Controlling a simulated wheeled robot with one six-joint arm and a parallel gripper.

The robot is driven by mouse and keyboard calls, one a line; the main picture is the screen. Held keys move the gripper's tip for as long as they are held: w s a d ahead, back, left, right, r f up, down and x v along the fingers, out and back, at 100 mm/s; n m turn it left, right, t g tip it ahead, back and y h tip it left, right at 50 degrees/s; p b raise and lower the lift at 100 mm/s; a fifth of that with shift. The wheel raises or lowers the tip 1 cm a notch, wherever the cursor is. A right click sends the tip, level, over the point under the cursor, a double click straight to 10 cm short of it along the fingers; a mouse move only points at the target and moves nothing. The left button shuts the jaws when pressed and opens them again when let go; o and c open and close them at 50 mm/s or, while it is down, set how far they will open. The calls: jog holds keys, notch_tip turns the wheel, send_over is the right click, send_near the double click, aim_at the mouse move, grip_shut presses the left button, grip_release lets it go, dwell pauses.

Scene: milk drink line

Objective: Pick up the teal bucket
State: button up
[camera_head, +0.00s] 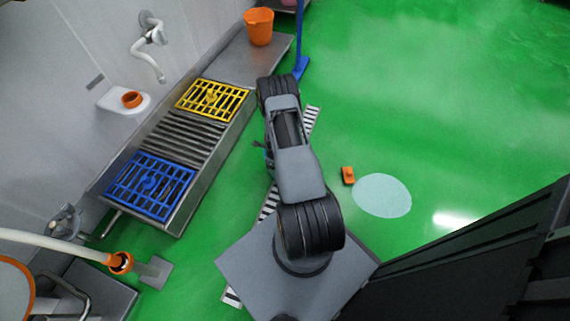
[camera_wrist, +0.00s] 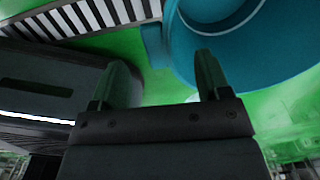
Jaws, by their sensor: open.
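The teal bucket (camera_wrist: 185,60) fills the upper right of the wrist view, cut off by the frame edge. I see its round shape, a paler ring inside it and a teal tab at its left side. My gripper (camera_wrist: 161,64) is open, its two dark fingers spread and pointing toward the bucket's near left side. The right fingertip overlaps the bucket's edge in the picture; I cannot tell whether it touches. Nothing shows between the fingers except green floor and part of the tab. In the head view I cannot make out the teal bucket or the fingertips; my arm covers that area.
A steel bench with yellow (camera_head: 212,99) and blue (camera_head: 150,185) grates runs along the left wall. An orange bucket (camera_head: 258,28) stands at its far end. A black-and-white striped strip (camera_head: 268,203) lies beneath my arm. A small orange object (camera_head: 348,175) is beside a pale disc (camera_head: 382,195). Green floor at right is open.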

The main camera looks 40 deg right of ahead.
notch_tip(320, 180, down, 5)
jog(key=shift+r+b, duration=0.1)
jog(key=shift+b, duration=0.95)
jog(key=shift+d, duration=0.1)
jog(key=shift+r, duration=0.1)
grip_shut()
